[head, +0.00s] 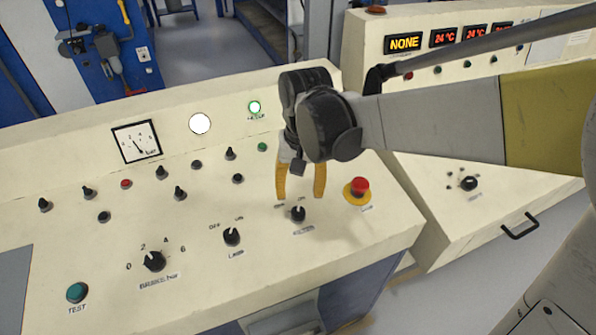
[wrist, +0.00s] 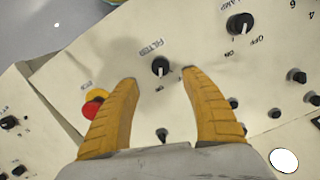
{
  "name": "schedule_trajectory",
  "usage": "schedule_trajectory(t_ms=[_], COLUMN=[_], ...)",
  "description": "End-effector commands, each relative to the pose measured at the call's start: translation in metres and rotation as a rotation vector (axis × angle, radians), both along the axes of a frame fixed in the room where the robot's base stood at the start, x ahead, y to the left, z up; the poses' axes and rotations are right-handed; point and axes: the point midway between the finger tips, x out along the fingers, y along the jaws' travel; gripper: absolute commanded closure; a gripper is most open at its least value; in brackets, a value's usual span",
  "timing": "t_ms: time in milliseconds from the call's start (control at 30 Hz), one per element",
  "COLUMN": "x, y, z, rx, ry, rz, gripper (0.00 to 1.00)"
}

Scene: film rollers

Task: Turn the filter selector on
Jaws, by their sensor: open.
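The filter selector (head: 298,213) is a black rotary knob with a light pointer mark, on the sloped cream panel near its right side. Its printed label below reads like "FILTER". In the wrist view the same knob (wrist: 160,66) shows just beyond and between my fingertips. My gripper (head: 301,196) has two yellow fingers, spread open and empty, pointing down above and behind the knob in the head view. In the wrist view the open fingers (wrist: 158,75) lie either side of the knob's line, apart from it. The exact height gap cannot be told.
A red emergency button (head: 360,187) on a yellow base stands close right of the knob. The lamp selector (head: 232,236) is to the left, with the numbered brake knob (head: 154,261) further left. Several small toggles and buttons stand behind. A second console (head: 470,205) is at right.

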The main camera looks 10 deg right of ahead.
Motion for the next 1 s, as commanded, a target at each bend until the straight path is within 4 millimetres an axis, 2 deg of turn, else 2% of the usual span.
schedule_trajectory(t_ms=[100, 200, 733, 867, 1000], x=[0.0, 0.0, -0.002, -0.012, -0.035], y=[-0.001, -0.001, -0.003, -0.019, -0.053], z=[0.018, 0.026, 0.03, 0.04, 0.057], rx=[0.0, 0.0, 0.002, 0.012, 0.026], ry=[0.0, 0.0, -0.006, -0.059, -0.189], rz=[0.0, 0.0, 0.0, -0.002, 0.001], gripper=[0.45, 0.45, 0.45, 0.45, 0.45])
